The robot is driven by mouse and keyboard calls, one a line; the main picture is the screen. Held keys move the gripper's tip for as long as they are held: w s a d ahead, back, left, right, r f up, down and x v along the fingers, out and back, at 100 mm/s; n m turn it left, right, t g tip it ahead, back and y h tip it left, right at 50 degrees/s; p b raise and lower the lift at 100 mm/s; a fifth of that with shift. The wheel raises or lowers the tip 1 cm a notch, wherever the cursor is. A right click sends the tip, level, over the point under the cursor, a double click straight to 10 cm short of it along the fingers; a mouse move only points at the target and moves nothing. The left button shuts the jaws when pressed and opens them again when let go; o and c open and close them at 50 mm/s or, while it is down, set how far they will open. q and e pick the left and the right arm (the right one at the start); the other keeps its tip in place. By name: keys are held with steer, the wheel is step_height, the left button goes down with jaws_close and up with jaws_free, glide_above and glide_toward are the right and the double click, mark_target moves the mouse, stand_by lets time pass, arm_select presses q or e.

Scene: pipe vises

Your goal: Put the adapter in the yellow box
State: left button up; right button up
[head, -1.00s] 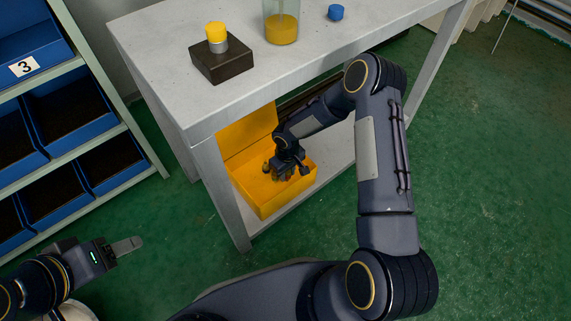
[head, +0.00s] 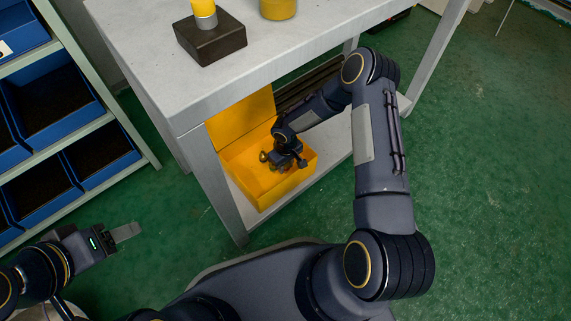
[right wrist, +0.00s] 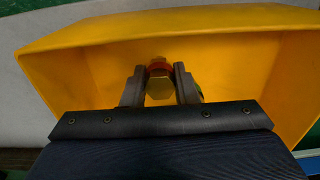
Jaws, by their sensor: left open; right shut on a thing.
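The yellow box (head: 258,187) stands open on the lower shelf of the grey table, its lid raised at the back. My right gripper (head: 286,166) is inside the box's opening. In the right wrist view my right gripper (right wrist: 160,86) is shut on the adapter (right wrist: 159,89), a brass hex piece with an orange-red part behind it. The yellow walls surround it on several sides; whether it touches the floor of the box I cannot tell. A small brass-coloured piece (head: 264,156) shows beside the gripper in the head view. My left gripper (head: 126,232) is open and empty at the lower left.
The grey tabletop (head: 290,55) is above the box, with a table leg (head: 222,195) close to its left. A dark block (head: 210,40) with a yellow-topped cylinder and a yellow-filled jar (head: 278,9) stand on top. Blue bins (head: 52,100) fill a rack at left.

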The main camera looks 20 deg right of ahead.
steer(key=shift+f, duration=0.25)
steer(key=o, duration=1)
steer(key=shift+r, duration=0.1)
steer(key=shift+o, duration=0.2)
steer(key=shift+r, duration=0.2)
step_height(320, 180, up, 8)
steer(key=p, duration=0.3)
steer(key=shift+f, duration=0.25)
steer(key=shift+s, duration=0.15)
